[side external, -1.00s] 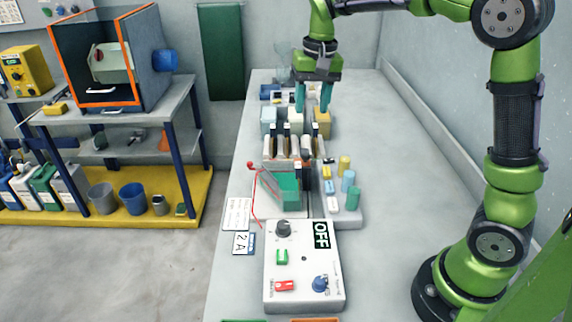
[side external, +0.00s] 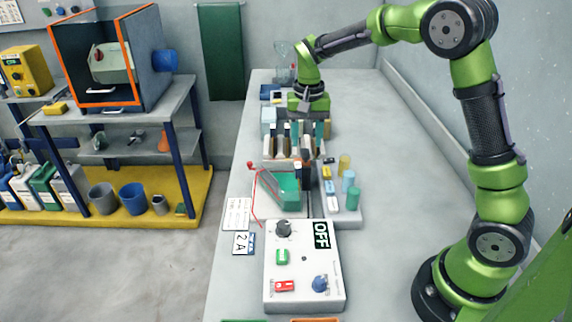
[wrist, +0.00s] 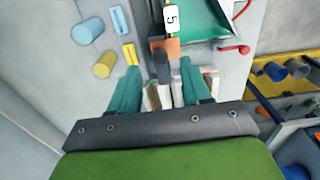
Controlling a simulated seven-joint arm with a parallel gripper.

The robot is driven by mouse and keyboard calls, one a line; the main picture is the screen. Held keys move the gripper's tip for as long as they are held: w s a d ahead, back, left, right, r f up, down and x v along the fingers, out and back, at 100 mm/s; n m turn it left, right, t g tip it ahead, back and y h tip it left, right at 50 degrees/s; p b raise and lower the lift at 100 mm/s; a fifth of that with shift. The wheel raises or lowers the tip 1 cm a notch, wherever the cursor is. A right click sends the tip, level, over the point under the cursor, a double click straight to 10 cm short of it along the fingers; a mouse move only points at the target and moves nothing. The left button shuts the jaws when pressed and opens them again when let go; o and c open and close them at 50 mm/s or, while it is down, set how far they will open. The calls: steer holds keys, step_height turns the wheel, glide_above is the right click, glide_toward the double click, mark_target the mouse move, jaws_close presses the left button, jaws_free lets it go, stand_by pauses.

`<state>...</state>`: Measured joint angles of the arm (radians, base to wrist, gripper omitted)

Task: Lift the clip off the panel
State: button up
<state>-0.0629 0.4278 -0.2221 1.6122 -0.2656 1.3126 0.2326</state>
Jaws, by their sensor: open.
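My gripper (side external: 300,131) is open, its two teal fingers reaching down at the rack of upright panels. In the wrist view my gripper (wrist: 159,68) has its fingertips apart with nothing held. A dark clip (wrist: 160,63) appears between the fingertips, against a copper-coloured panel (wrist: 170,47) with a white tag marked 5 (wrist: 171,18). I cannot tell how deep the clip lies between the fingers. In the side view a dark, brown-topped piece (side external: 307,160) stands just in front of the rack; the clip itself is too small to make out there.
A rack of pale and dark upright panels (side external: 282,148) stands under my gripper. A green tank (side external: 283,190) with a red-ended rod (side external: 250,166) is in front. Coloured cylinders (side external: 348,180) stand to the right. A white control box (side external: 304,285) shows OFF. The bench's right side is clear.

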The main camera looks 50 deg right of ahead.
mark_target(306, 153)
steer(key=shift+f, duration=2.25)
steer(key=shift+c, duration=0.2)
jaws_close()
